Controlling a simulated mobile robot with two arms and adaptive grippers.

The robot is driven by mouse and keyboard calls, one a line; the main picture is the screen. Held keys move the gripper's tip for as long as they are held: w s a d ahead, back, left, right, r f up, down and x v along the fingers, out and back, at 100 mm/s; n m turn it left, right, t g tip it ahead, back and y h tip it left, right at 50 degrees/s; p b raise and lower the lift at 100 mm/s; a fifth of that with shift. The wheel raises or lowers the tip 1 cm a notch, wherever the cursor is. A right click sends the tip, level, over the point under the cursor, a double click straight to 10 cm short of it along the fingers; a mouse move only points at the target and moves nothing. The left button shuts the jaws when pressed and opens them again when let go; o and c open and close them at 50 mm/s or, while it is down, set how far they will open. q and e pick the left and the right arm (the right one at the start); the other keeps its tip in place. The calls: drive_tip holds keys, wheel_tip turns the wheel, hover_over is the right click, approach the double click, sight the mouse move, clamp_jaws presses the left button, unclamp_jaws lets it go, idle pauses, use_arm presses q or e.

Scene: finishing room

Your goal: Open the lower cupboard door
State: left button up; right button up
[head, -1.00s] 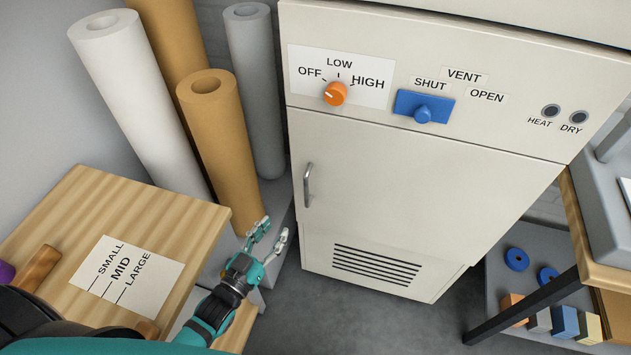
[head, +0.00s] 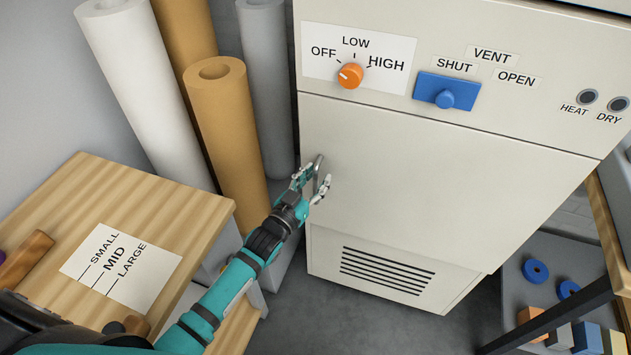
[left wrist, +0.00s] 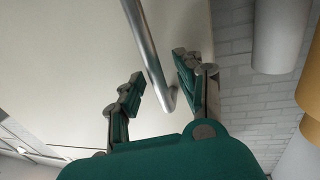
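The lower cupboard door (head: 430,190) is the cream panel under the control strip of the tall cabinet; it looks shut. Its grey bar handle (head: 319,163) stands upright near the door's left edge, partly hidden by my fingers. My left gripper (head: 313,177) is at the handle with its fingers apart. In the left wrist view the handle (left wrist: 145,45) runs down between the two spread fingers (left wrist: 159,70), with a gap to the left finger; whether the right finger touches it I cannot tell. My right gripper is not in view.
A wooden-topped stand (head: 130,190) with a SMALL/MID/LARGE label is at the left. Tall rolls (head: 225,120) stand just left of the cabinet. An orange knob (head: 350,75) and blue vent slider (head: 446,92) are above the door. A dark-legged bench is at the right; grey floor lies in front.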

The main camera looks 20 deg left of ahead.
use_arm(q)
clamp_jaws()
idle(0.6)
